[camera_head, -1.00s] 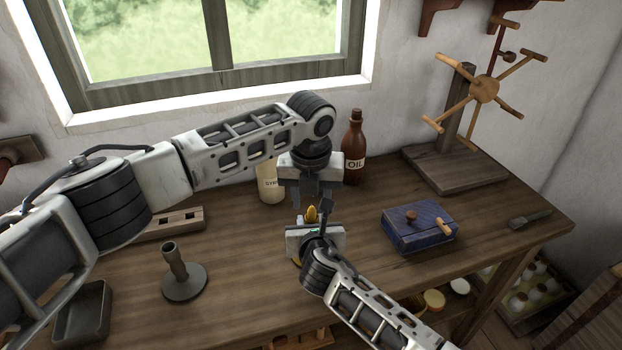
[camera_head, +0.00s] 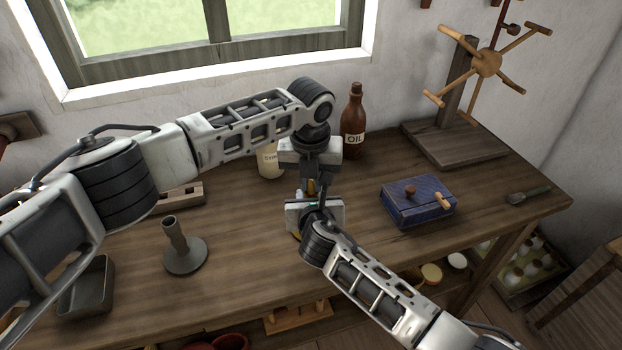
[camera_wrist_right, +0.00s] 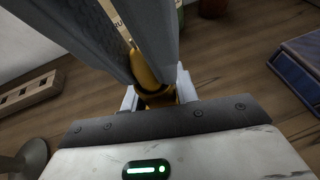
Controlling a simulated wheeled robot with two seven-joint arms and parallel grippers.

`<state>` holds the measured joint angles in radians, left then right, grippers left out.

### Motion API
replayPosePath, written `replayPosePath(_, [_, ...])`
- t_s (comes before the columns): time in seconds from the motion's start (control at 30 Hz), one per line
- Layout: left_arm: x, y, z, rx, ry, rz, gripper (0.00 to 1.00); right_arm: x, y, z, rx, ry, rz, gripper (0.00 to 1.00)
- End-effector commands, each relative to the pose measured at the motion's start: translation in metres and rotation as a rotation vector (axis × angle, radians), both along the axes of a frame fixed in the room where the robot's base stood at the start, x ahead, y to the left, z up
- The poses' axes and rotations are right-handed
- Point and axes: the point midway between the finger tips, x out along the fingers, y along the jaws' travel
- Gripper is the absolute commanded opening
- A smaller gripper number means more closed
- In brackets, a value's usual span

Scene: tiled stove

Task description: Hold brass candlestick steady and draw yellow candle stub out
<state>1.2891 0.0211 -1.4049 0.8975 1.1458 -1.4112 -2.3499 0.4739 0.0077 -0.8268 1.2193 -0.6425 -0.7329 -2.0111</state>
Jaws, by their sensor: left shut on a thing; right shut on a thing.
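The yellow candle stub (camera_head: 311,187) shows as a small sliver under my left gripper (camera_head: 311,181). In the right wrist view the left gripper's dark grey fingers come down from the top and are shut on the yellow stub (camera_wrist_right: 141,68). The brass candlestick (camera_wrist_right: 160,96) is right below it, between the pale fingers of my right gripper (camera_wrist_right: 158,92), which is shut on it. In the head view my right gripper (camera_head: 315,213) hides most of the candlestick. How deep the stub sits in it is hidden.
A blue box (camera_head: 418,203) with a wooden handle stands to the right. A brown oil bottle (camera_head: 353,124) and a pale bottle (camera_head: 269,162) stand behind. A grey holder (camera_head: 183,248) and tray (camera_head: 87,289) are at left.

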Motion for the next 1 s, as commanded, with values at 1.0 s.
replayPosePath(1.0, [0.001, 0.0, 0.036, -0.001, -0.002, 0.001, 0.0, 0.0, -0.001, -0.001, -0.001, 0.002, -0.001, 0.01])
